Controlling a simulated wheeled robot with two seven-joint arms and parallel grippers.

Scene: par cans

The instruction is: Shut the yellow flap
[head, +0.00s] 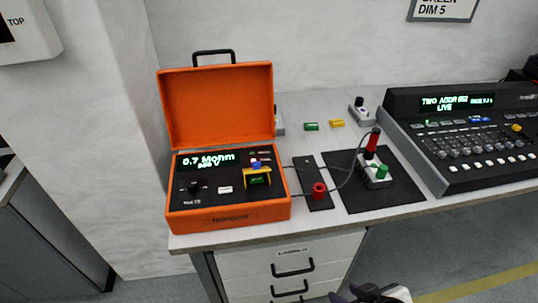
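The yellow flap (247,171) is a small yellow piece on the front panel of the orange tester case (230,217), right of the display. A green-lit part (258,180) shows within the yellow, with a small blue knob (256,164) just above it. The flap's exact angle is too small to tell. My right gripper (356,292) is at the bottom edge, below and right of the case, in front of the drawers and well apart from the flap. It is cut off, so its opening is unclear. My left gripper is out of view.
The case's orange lid (220,105) stands open. Right of it are a black strip with a red ring (319,190), and a black mat (352,199) with a red-topped probe (372,143) and cables. A mixing console (460,140) fills the right. Drawers (290,262) sit below the table.

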